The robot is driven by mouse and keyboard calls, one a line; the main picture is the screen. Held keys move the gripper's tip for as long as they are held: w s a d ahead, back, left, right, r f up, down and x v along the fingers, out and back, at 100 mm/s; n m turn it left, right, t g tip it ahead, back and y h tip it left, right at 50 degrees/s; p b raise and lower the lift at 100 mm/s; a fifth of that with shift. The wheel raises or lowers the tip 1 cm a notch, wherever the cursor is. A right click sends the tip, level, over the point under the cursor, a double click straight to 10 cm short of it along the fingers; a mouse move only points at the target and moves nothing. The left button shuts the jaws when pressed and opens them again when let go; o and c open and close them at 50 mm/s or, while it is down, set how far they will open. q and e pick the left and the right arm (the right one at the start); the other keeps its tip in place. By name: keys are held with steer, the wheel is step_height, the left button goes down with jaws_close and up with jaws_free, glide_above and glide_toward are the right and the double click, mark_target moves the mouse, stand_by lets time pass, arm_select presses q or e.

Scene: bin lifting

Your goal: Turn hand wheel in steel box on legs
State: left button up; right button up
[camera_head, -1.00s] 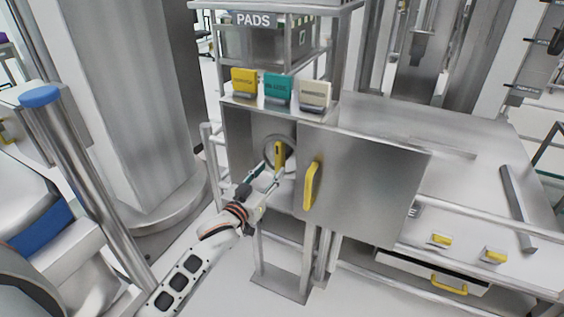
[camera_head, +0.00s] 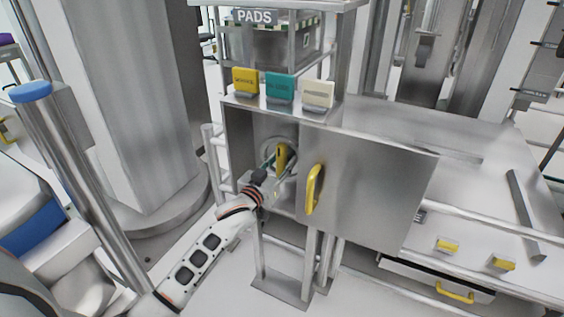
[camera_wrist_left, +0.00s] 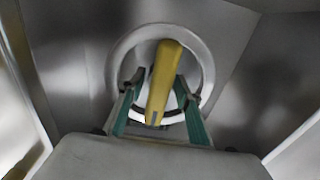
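The steel box (camera_head: 240,125) stands on legs in the middle of the head view, its front open at the left. Inside it is the hand wheel, a pale ring with a yellow bar across it (camera_head: 282,156). In the left wrist view the ring (camera_wrist_left: 118,58) surrounds the yellow bar (camera_wrist_left: 163,80). My left gripper (camera_head: 276,160) reaches into the opening. In the left wrist view its two green-padded fingers (camera_wrist_left: 158,98) stand apart, one on each side of the bar, with visible gaps. My right gripper is not in view.
A steel door panel with a yellow handle (camera_head: 315,188) covers the box's right part, close to my left gripper. Yellow, teal and cream tags (camera_head: 279,88) stand on top. A steel table (camera_head: 400,125) is at the right, and a post with a blue cap (camera_head: 30,92) at the left.

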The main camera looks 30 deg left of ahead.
arm_select(q)
jaws_close()
